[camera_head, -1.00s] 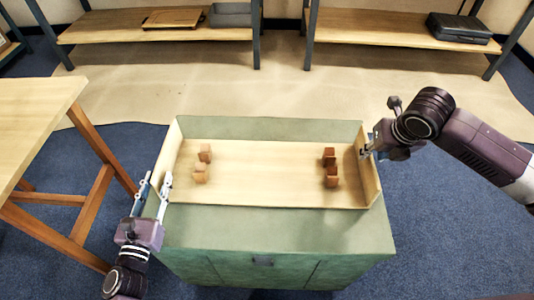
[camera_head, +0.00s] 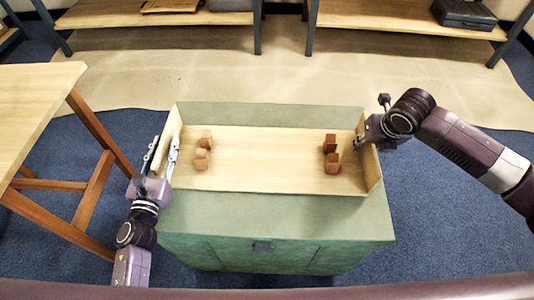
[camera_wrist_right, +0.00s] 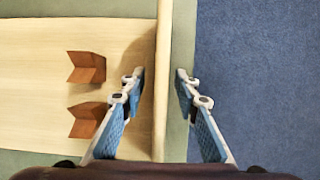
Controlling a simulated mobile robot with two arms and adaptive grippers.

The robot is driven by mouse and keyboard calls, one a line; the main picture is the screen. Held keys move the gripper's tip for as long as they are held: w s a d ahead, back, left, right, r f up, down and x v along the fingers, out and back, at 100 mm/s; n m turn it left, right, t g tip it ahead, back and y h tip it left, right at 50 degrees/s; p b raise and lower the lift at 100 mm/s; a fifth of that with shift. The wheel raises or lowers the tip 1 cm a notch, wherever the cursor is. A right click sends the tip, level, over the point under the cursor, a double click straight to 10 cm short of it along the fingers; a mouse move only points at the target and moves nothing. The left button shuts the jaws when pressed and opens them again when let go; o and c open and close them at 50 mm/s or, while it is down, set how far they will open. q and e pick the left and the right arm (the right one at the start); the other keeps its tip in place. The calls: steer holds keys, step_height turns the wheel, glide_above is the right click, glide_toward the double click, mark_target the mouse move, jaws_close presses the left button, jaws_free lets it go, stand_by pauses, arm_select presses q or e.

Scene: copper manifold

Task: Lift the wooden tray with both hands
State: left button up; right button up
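The wooden tray (camera_head: 268,181) is a pale, shallow board with upright end walls, resting on a green cabinet (camera_head: 268,218). My left gripper (camera_head: 163,150) is open at the tray's left end wall, one finger on each side of it; contact cannot be told. My right gripper (camera_head: 361,141) is at the right end wall. In the right wrist view my right gripper (camera_wrist_right: 160,77) is open, its fingers on either side of the right end wall (camera_wrist_right: 162,100) with gaps showing.
A wooden table (camera_head: 35,100) stands at the left. Shelves along the back hold a dark case (camera_head: 463,14) and a wooden board (camera_head: 172,5). Blue carpet (camera_head: 440,225) is clear right of the cabinet.

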arm_select(q)
steer(key=shift+w, duration=0.6)
arm_select(e)
steer(key=shift+w+f, duration=0.25)
steer(key=shift+f, duration=0.25)
arm_select(q)
jaws_close()
arm_select(e)
jaws_close()
arm_select(q)
steer(key=shift+r, duration=0.15)
arm_select(e)
steer(key=shift+r, duration=0.1)
